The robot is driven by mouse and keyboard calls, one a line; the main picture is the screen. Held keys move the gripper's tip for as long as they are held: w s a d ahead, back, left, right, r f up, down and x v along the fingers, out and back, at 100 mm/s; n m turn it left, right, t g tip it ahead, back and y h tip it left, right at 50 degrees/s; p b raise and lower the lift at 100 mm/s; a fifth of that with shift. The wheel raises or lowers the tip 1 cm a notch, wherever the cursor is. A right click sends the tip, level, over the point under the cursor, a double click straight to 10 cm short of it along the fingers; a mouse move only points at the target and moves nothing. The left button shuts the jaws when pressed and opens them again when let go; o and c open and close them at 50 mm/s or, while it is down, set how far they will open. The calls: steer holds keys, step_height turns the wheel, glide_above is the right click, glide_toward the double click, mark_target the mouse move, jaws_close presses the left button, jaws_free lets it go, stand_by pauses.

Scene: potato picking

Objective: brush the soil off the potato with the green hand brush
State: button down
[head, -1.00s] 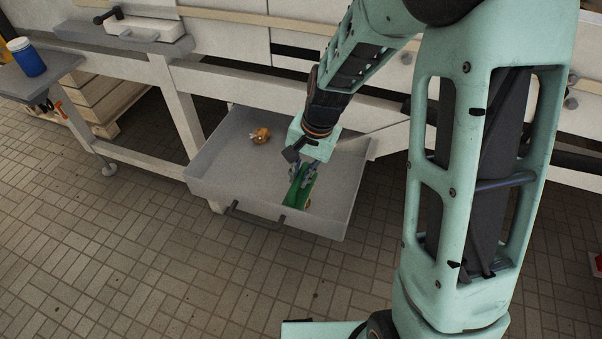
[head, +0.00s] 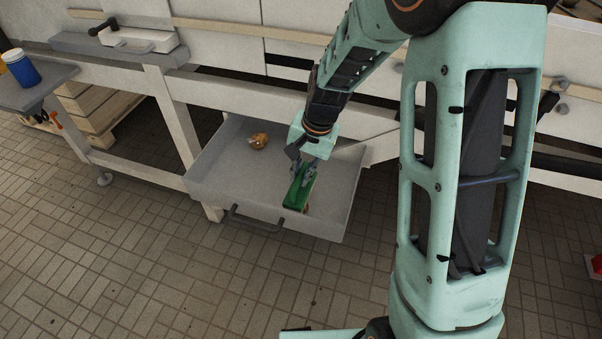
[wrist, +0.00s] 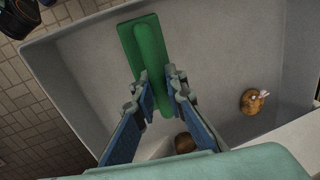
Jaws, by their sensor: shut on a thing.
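The green hand brush (head: 299,192) is in the grey drawer-like tray, near its front. It also shows in the wrist view (wrist: 140,45), its wide part pointing away from my gripper. My gripper (wrist: 160,97) is shut on the brush's handle, one finger on each side; it also shows in the head view (head: 303,170). I cannot tell whether the brush touches the tray floor. The brown potato (head: 259,141) lies in the tray to the back left of the brush, apart from it. In the wrist view the potato (wrist: 252,102) has pale patches on top.
The grey tray (head: 225,183) has raised walls and a front handle (head: 256,221). A brown rounded thing (wrist: 184,143) shows partly behind my fingers; I cannot tell what it is. A bench frame (head: 176,112) stands behind.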

mark_target(297, 183)
steer(key=shift+s+a+f, duration=0.1)
steer(key=shift+s+a, duration=0.2)
steer(key=shift+s, duration=0.5)
steer(key=shift+s+a, duration=0.3)
steer(key=shift+s, duration=0.5)
steer(key=shift+w+d, duration=0.25)
steer(key=shift+w, duration=0.4)
steer(key=shift+w+d, duration=0.25)
steer(key=shift+w, duration=0.35)
steer(key=shift+w+d, duration=0.25)
steer(key=shift+w, duration=0.4)
steer(key=shift+s+a, duration=0.25)
steer(key=shift+s, duration=0.4)
steer(key=shift+s+a, duration=0.25)
steer(key=shift+s, duration=0.35)
steer(key=shift+s+a, duration=0.25)
steer(key=shift+s, duration=0.4)
steer(key=shift+w+d, duration=0.25)
steer(key=shift+w, duration=0.35)
steer(key=shift+w+d, duration=0.25)
steer(key=shift+w, duration=0.4)
steer(key=shift+w+d, duration=0.25)
steer(key=shift+w, duration=0.35)
steer(key=shift+s+a, duration=0.2)
steer(key=shift+s, duration=0.25)
steer(key=shift+s+a, duration=0.2)
steer(key=shift+s, duration=0.25)
step_height(297, 183, up, 7)
steer(key=p, duration=0.5)
